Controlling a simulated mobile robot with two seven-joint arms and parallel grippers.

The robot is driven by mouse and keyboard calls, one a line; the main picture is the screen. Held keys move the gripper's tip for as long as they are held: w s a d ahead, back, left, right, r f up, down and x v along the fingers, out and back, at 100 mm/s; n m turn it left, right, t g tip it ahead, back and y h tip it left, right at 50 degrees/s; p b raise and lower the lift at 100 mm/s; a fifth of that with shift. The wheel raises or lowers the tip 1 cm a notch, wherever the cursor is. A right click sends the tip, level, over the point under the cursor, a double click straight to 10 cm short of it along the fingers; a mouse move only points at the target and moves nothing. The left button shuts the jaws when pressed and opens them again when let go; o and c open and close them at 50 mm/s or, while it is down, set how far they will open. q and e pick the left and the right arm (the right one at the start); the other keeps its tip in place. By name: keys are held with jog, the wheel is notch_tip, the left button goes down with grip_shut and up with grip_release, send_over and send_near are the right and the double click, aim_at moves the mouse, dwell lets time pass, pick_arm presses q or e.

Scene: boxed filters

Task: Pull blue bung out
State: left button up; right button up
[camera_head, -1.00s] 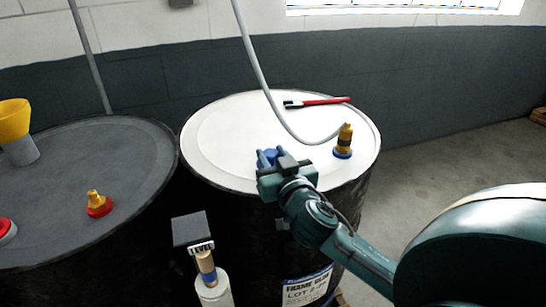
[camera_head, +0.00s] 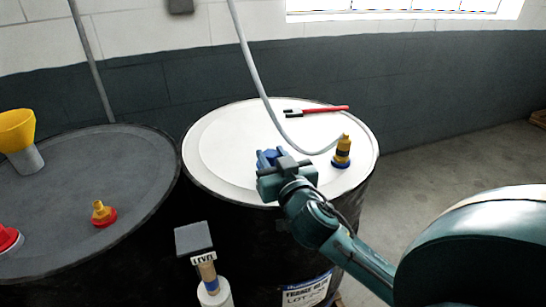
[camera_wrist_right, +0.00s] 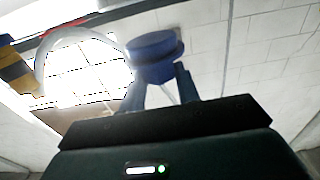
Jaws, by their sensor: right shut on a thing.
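The blue bung (camera_head: 268,158) shows above the near part of the white drum lid (camera_head: 232,150) in the head view. My right gripper (camera_head: 275,165) is shut on it. In the right wrist view the blue bung (camera_wrist_right: 154,58) is a short round cap between the two fingertips (camera_wrist_right: 160,82). Its underside and the lid right below it are hidden, so I cannot tell whether it is clear of its hole. My left gripper is not in view.
A yellow-and-black fitting (camera_head: 343,150) with a grey hose (camera_head: 262,88) stands on the same lid, right of my gripper. A red-handled tool (camera_head: 318,110) lies behind. The grey drum (camera_head: 75,180) carries a yellow funnel (camera_head: 16,130). A level post (camera_head: 193,238) stands in front.

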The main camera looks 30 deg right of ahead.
aim_at(273, 157)
jog(key=shift+r, duration=0.2)
jog(key=shift+r, duration=4.45)
